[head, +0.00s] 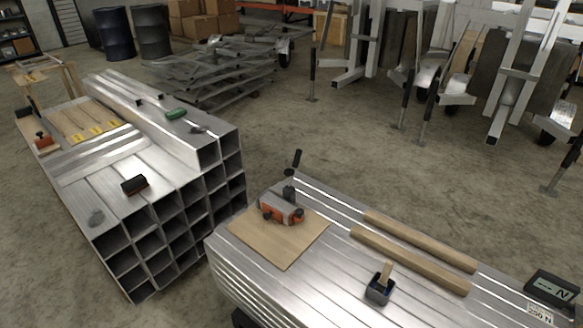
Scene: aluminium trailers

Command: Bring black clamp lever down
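A black clamp lever (297,158) stands up, slightly tilted, at the far left corner of the near aluminium stack. Below it is a dark clamp part (289,192), just behind an orange and grey tool (280,208). The tool sits on a thin wooden board (262,238). From this view I cannot tell how the lever joins the clamp. Neither of my grippers can be made out in the head view.
Two wooden bars (410,258) lie along the near stack (335,270). A dark blue block with a wooden handle (380,288) and a display box (552,288) stand there too. A stack of square tubes (160,235) is at left.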

